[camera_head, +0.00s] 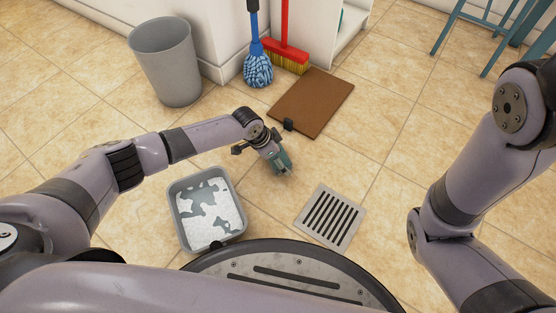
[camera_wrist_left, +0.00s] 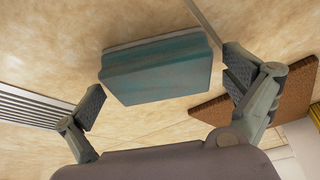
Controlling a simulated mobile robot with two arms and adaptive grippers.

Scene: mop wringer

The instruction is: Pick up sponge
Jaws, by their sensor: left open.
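A teal block-shaped sponge (camera_wrist_left: 160,70) is on the tiled floor in the left wrist view, with a paler strip along its upper edge. My left gripper (camera_wrist_left: 165,88) is open, with one finger to either side of the sponge in that view and visible gaps on both sides. In the head view my left gripper (camera_head: 282,170) points down at the floor between the bucket and the brown board. There the gripper mostly or wholly covers the sponge, so I cannot clearly separate them. My right arm is at the right, and its gripper is out of the picture.
A grey bucket (camera_head: 177,218) with foamy water stands left of the gripper. A floor drain (camera_head: 330,217) lies to its right, a brown board (camera_head: 313,102) beyond it. A grey bin (camera_head: 166,62), blue mop (camera_head: 257,68) and red broom (camera_head: 286,55) stand by the wall.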

